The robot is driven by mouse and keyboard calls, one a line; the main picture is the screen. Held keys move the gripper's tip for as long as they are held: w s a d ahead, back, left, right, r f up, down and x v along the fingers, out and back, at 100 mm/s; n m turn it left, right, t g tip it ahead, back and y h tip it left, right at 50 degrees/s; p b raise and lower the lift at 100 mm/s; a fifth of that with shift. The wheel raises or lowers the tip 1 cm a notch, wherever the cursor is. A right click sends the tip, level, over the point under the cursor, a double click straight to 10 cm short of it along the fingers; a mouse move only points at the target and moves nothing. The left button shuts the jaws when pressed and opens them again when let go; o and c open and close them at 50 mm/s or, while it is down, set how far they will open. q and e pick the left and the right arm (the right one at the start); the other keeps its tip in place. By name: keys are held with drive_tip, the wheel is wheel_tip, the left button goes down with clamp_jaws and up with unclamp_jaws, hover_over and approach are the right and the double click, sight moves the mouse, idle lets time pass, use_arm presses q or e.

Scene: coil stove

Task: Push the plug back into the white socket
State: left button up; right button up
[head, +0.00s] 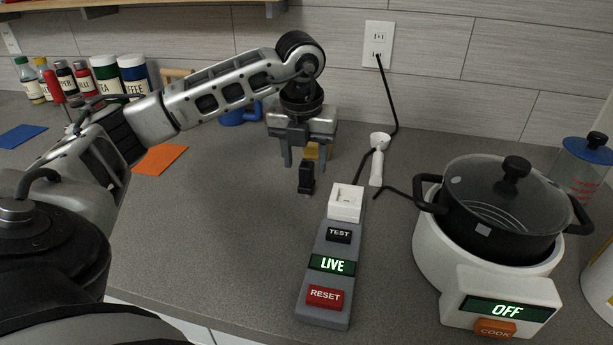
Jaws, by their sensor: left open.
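The white socket (346,201) sits at the far end of a grey power unit with a TEST button, a green LIVE display and a red RESET button. A small black upright block (306,178), which looks like the plug, stands on the counter just left of the socket, apart from it. My left gripper (304,162) points down with its fingers spread, empty, just above or behind the black block. I cannot tell the exact depth between them. My right gripper is not in view.
A white stove (440,243) reading OFF bears a lidded black pot (498,215) at the right. A wall outlet (379,44) is at the back. A blue mug (234,117) and orange mat (160,158) are at left.

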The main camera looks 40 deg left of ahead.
sight(307, 179)
use_arm(q)
drive_tip(key=shift+w+f, duration=0.15)
drive_tip(key=shift+f, duration=0.6)
drive_tip(key=shift+w+f, duration=0.15)
drive_tip(key=shift+f, duration=0.55)
clamp_jaws()
drive_tip(key=shift+r, duration=0.15)
